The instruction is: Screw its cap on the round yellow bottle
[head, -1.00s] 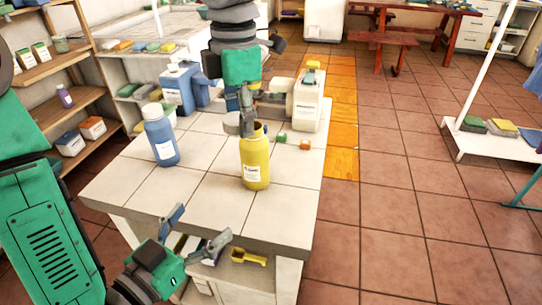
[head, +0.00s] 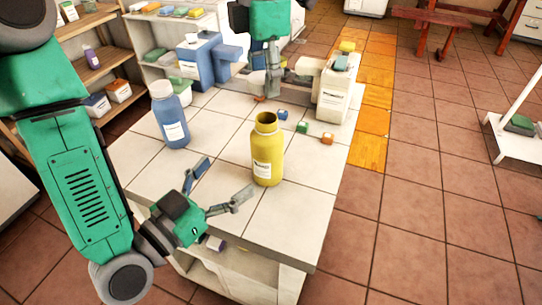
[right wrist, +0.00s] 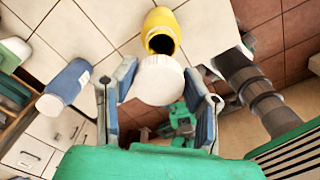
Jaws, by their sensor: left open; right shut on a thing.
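The round yellow bottle (head: 268,160) stands upright on the tiled counter, its dark mouth open and uncapped. It also shows in the right wrist view (right wrist: 163,22). My right gripper (head: 270,90) is beyond the bottle and apart from it. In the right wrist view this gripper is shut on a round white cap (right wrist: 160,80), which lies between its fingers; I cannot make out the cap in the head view. My left gripper (head: 222,182) is open and empty, in front and left of the bottle, with its fingers pointing toward it.
A blue bottle (head: 170,115) stands left of the yellow one. The counter's front right is clear.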

